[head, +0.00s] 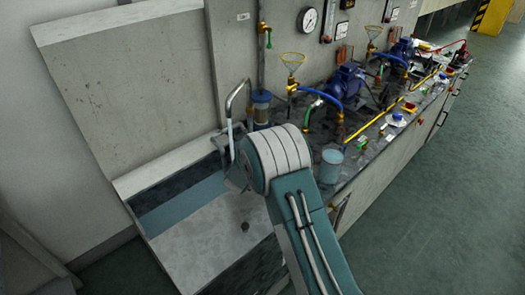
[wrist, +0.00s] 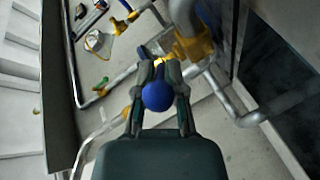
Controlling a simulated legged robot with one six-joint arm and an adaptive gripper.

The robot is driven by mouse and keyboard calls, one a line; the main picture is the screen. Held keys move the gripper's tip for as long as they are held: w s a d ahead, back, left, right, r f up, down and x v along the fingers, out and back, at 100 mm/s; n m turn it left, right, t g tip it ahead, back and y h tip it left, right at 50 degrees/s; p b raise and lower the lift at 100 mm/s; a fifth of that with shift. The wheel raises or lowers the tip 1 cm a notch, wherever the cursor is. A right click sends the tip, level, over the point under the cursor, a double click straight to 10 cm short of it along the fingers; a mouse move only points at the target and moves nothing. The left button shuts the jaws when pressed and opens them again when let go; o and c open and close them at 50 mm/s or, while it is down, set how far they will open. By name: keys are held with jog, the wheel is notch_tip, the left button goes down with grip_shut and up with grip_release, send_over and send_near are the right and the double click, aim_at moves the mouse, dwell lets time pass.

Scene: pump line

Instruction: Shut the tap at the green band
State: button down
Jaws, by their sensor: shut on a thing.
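In the wrist view my gripper (wrist: 158,68) has its two fingers closed in on a round blue knob (wrist: 158,97), which lies between them. A yellow fitting (wrist: 192,46) on a grey pipe is just beyond the fingertips. Whether the knob belongs to the tap is not clear. I cannot make out a green band near it. A green-handled valve (head: 268,37) on the wall pipe shows above, apart from my arm.
A sink (head: 225,225) with a bent spout (head: 233,105) lies left of my arm. A pale blue beaker (head: 331,166) stands close to the right. Blue pumps (head: 345,82), hoses and yellow pipes crowd the bench. The green floor (head: 455,185) at right is clear.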

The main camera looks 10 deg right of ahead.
jog(key=shift+s+f, duration=0.2)
jog(key=shift+f, duration=0.25)
jog(key=c, duration=0.7)
grip_release()
jog(key=shift+w+a+r, duration=0.1)
jog(key=shift+r, duration=0.1)
jog(key=shift+r, duration=0.1)
jog(key=v, duration=1.2)
jog(key=shift+a, duration=0.15)
jog(key=shift+w, duration=0.1)
